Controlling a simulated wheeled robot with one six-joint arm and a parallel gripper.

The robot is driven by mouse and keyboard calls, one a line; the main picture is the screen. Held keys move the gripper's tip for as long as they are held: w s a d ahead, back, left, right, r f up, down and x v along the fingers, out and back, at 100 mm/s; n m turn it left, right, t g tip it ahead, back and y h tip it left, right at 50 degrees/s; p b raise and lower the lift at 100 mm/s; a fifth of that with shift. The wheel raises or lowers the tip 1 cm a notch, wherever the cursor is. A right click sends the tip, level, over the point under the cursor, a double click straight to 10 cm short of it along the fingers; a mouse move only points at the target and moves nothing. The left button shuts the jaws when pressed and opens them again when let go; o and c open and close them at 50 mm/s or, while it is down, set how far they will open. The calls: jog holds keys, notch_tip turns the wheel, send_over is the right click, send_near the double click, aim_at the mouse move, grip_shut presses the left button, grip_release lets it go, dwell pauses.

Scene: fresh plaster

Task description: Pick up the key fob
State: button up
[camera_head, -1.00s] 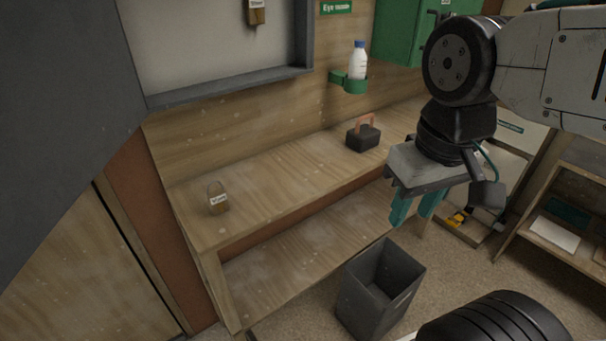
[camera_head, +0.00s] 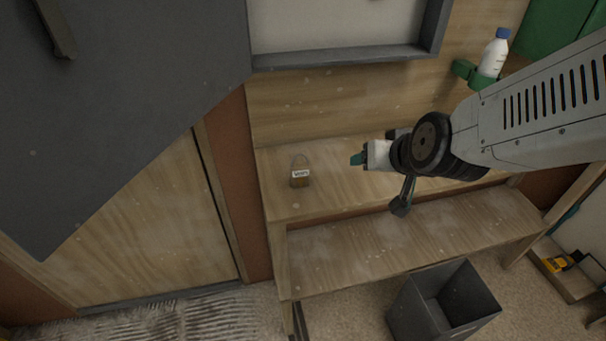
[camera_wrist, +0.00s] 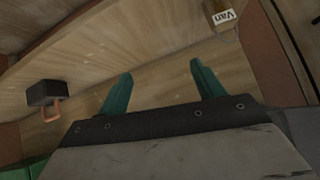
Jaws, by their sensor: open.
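The key fob (camera_head: 300,178) is a small brown tag with a white label and a thin loop. It stands on the left end of the wooden bench top.
A black block with an orange handle (camera_wrist: 46,95) sits on the bench in the wrist view. A lower shelf (camera_head: 400,245) runs under the bench top (camera_head: 345,190). A grey bin (camera_head: 445,305) stands in front. A white bottle (camera_head: 493,55) hangs in a green wall holder.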

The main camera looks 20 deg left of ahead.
aim_at(299, 168)
jog(key=shift+n+t+y, duration=0.4)
jog(key=shift+t+y, duration=0.1)
jog(key=shift+t, duration=0.4)
jog(key=a+f, duration=0.1)
jog(key=a, duration=0.1)
jog(key=a+f, duration=0.2)
jog(key=a, duration=0.1)
jog(key=a+f, duration=0.2)
jog(key=a, duration=0.1)
jog(key=shift+a, duration=0.25)
jog(key=a+f, duration=0.1)
jog(key=s+a+f+t, duration=0.1)
jog(key=a, duration=0.1)
jog(key=a+f+t, duration=0.1)
jog(key=a, duration=0.1)
jog(key=shift+s+a+f+n+y, duration=0.2)
jog(key=shift+s+a+n+y, duration=0.1)
jog(key=shift+n, duration=0.1)
jog(key=x, duration=0.8)
jog(key=shift+a+r, duration=0.25)
jog(key=shift+r, duration=0.1)
jog(key=c, duration=1.1)
